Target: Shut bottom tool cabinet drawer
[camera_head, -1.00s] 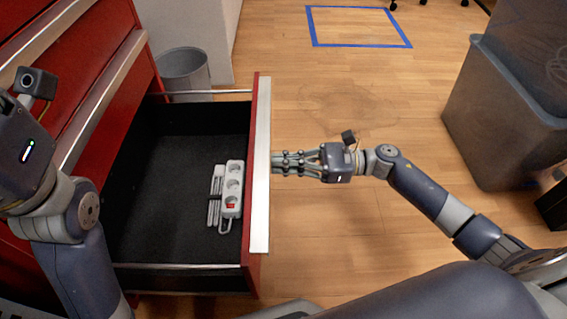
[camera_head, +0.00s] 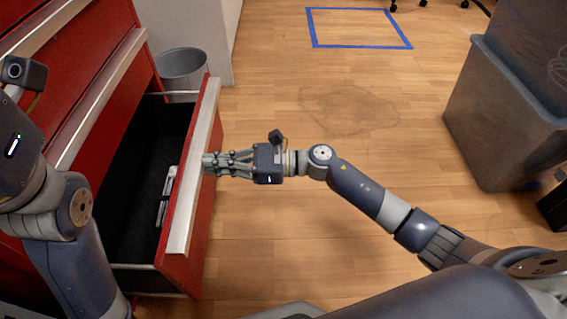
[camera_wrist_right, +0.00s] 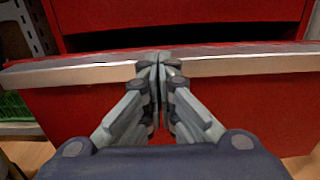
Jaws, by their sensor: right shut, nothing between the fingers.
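The bottom drawer (camera_head: 194,230) of the red tool cabinet (camera_head: 105,115) is partly open, its red front with a pale metal top strip facing right. In the right wrist view the fingertips (camera_wrist_right: 160,60) meet the metal strip (camera_wrist_right: 225,66) of the drawer front. My left arm shows at the left edge; its fingers are out of the picture.
A grey bin (camera_head: 184,70) stands behind the drawer beside a pale cabinet. A large grey container (camera_head: 505,120) stands at the right. Blue tape (camera_head: 358,45) marks a square on the wooden floor, which is clear in the middle.

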